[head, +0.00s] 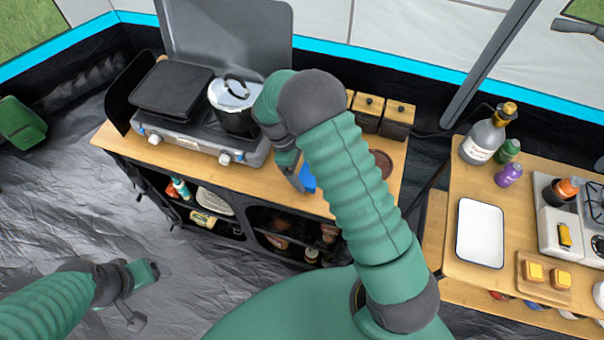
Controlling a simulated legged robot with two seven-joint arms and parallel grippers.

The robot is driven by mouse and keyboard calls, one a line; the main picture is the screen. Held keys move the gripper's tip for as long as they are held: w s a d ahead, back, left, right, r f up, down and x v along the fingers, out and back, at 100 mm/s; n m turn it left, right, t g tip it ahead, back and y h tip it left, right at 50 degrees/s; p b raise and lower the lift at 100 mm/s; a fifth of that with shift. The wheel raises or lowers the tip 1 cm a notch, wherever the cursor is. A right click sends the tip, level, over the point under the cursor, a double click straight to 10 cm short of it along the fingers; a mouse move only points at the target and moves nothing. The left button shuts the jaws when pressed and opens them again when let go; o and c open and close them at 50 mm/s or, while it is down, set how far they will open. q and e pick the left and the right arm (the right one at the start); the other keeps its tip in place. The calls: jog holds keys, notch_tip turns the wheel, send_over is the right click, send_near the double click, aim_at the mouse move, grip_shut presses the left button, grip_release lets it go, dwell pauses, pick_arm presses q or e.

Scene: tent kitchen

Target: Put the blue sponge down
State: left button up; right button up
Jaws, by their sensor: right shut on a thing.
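The blue sponge (309,178) shows as a small patch beside the fingers of my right gripper (299,180), over the wooden counter (255,180). My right gripper is shut on the sponge, and my arm hides part of both. I cannot tell whether the sponge touches the counter. My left gripper (147,297) is low at the left over the dark floor, with its fingers spread apart and nothing between them.
A camp stove (190,143) with a black griddle (172,90) and a lidded pot (234,105) stands left of my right gripper. A brown round plate (381,163) and wooden-lidded canisters (398,118) are to the right. Bare counter lies in front of the stove.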

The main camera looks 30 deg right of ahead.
aim_at(305, 168)
jog(key=f, duration=0.1)
jog(key=d+f, duration=0.1)
jog(key=f, duration=0.1)
jog(key=shift+d+p, duration=0.2)
jog(key=shift+p, duration=0.15)
jog(key=a, duration=0.3)
jog(key=shift+a, duration=0.4)
jog(key=shift+a+f, duration=0.15)
jog(key=o, duration=1.1)
jog(key=shift+d, duration=0.25)
jog(key=shift+o, duration=0.9)
jog(key=shift+d+f, duration=0.2)
jog(key=shift+d, duration=0.7)
jog(key=shift+s+d, duration=0.15)
jog(key=shift+a, duration=0.6)
pick_arm(q)
jog(key=shift+a+r, duration=0.25)
jog(key=shift+s+d, duration=0.1)
jog(key=shift+d, duration=0.1)
pick_arm(e)
jog(key=shift+d, duration=0.25)
